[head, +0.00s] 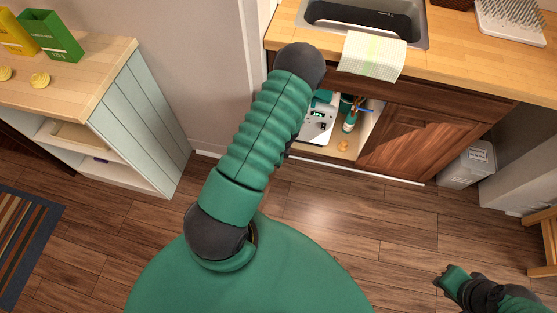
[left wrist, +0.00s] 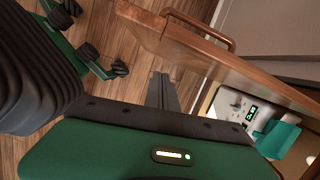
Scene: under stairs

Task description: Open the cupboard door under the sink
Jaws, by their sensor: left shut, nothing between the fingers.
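The sink cupboard stands at the back in the head view. Its left bay (head: 352,140) is uncovered, showing the contents. The left door (left wrist: 235,68) is swung out in the left wrist view, with a bar handle (left wrist: 205,28) on its far face; my arm hides this door in the head view. The right door (head: 415,138) is closed. My left gripper (left wrist: 162,92) is shut and empty, on the cupboard-interior side of the open door; I cannot tell whether it touches. The arm hides it in the head view. My right gripper (head: 452,277) is low at the right, away from the cupboard; its jaws are unclear.
Inside are a white device (head: 318,124) and a green bottle (head: 350,121). Above are the sink (head: 420,28) and a hanging towel (head: 372,56). A grey bin (head: 468,165) stands right of the cupboard, a pale cabinet (head: 140,120) at left. The floor (head: 370,220) in front is clear.

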